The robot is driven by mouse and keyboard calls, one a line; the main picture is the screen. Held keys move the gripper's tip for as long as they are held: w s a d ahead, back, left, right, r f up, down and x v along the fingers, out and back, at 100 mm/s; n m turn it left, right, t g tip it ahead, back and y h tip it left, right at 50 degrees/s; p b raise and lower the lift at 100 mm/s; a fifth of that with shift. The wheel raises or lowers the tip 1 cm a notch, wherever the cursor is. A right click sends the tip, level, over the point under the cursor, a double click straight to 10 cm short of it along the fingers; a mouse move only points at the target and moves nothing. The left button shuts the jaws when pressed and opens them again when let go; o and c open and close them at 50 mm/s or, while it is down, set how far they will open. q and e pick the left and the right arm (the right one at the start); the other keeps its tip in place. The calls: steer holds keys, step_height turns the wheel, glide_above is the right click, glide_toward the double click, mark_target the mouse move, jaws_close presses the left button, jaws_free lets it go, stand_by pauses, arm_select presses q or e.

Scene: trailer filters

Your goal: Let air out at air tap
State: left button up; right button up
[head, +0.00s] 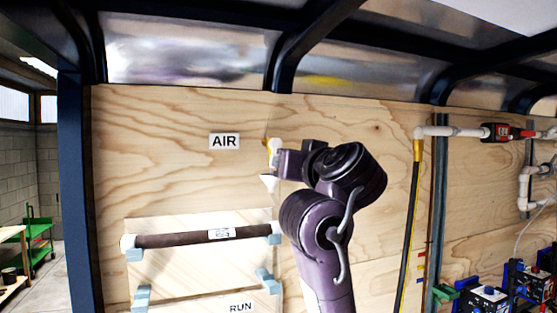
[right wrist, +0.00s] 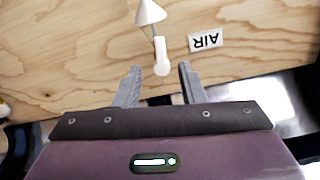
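The air tap (head: 275,151) is a small white fitting on the plywood wall, right of the AIR sign (head: 224,141), with a yellow part beside it and a white cone (head: 268,183) below. My right gripper (head: 283,160) is close to the tap, its fingers mostly hidden in the head view. In the right wrist view, the gripper (right wrist: 158,78) is open and empty, and the white tap lever (right wrist: 162,57) shows just beyond and between the fingertips. I cannot tell whether a finger touches it. My left gripper is not in view.
A dark filter tube (head: 190,238) lies on blue-grey brackets below the AIR sign, above a RUN sign (head: 240,307). White pipes with a red device (head: 496,132) and a dark hose (head: 410,235) are to the right. A green cart (head: 40,240) stands far left.

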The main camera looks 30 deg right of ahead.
steer(key=p+x, duration=0.2)
steer(key=x, duration=0.6)
steer(key=shift+r, duration=0.15)
steer(key=shift+c, duration=0.5)
steer(key=shift+s, duration=0.1)
jaws_close()
